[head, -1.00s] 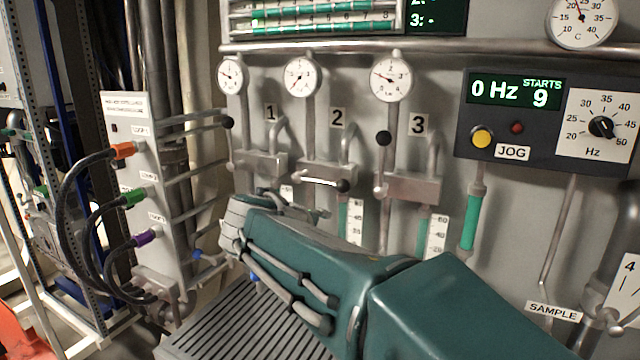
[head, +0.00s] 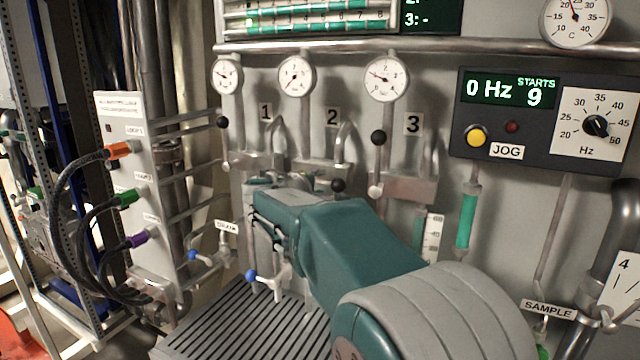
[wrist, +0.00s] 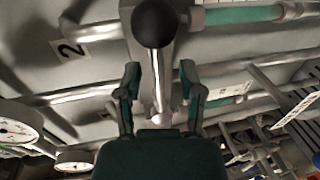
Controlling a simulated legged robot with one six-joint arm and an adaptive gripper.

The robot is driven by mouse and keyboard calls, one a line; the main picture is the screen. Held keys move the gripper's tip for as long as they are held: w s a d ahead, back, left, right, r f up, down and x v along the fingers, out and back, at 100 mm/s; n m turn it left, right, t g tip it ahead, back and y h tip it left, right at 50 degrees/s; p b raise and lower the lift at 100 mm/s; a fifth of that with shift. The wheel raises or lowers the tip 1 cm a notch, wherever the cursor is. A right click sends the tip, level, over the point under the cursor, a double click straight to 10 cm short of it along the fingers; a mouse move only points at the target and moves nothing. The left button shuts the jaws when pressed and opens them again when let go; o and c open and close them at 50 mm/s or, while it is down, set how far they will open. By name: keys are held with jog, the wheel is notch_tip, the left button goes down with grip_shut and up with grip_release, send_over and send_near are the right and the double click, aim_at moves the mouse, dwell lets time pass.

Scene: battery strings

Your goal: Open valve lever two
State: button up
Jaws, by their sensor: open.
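Valve lever two is under the number 2 plate (head: 332,117). Its black knob (head: 338,186) shows just above my arm in the head view, level with the valve body, with most of its rod hidden. In the wrist view the knob (wrist: 154,23) is large at the top, and the lever rod (wrist: 157,75) runs down between my fingers. My gripper (wrist: 160,72) is open, with one finger on each side of the rod. I cannot tell whether either finger touches it. In the head view my arm mostly hides the gripper.
Lever one's knob (head: 222,122) and lever three's knob (head: 378,138) stand up on either side. Round gauges sit above, including gauge two (head: 295,76). The jog panel (head: 545,112) is at the right. A blue-tipped drain valve (head: 205,257) and grated platform (head: 215,330) are lower left.

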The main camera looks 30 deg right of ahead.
jog(key=shift+w+d+f, duration=0.1)
jog(key=shift+w+d, duration=0.2)
jog(key=shift+d, duration=0.15)
grip_shut()
